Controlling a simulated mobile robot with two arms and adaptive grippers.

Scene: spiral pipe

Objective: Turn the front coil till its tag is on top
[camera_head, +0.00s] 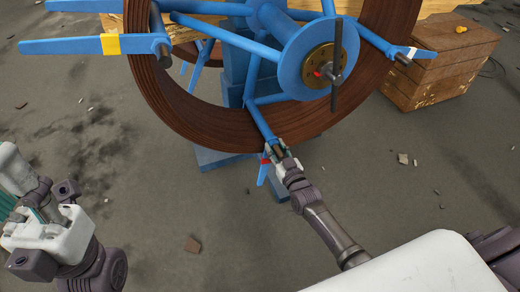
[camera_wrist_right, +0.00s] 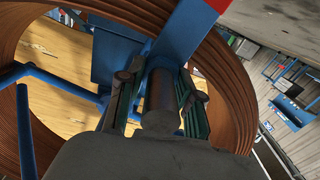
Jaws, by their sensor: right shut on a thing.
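The front coil (camera_head: 170,105) is a ring of brown pipe on a blue spoked reel with a round blue hub (camera_head: 305,60). The blue arms carry coloured bands: yellow (camera_head: 110,44) at upper left, white (camera_head: 411,54) at right and red (camera_head: 265,160) at the bottom. The reel's top is out of view. My right gripper (camera_head: 278,152) is at the bottom arm, beside the red band. In the right wrist view, its fingers are shut on a grey peg (camera_wrist_right: 160,100). My left gripper (camera_head: 38,215) is at lower left, away from the coil; its fingers are unclear.
A wooden crate (camera_head: 440,75) stands right of the coil, with a small yellow object (camera_head: 461,29) on top. A dark bar sticks out from the hub's brass plate (camera_head: 325,65). The grey floor has small scattered debris, including a brown fragment (camera_head: 192,245).

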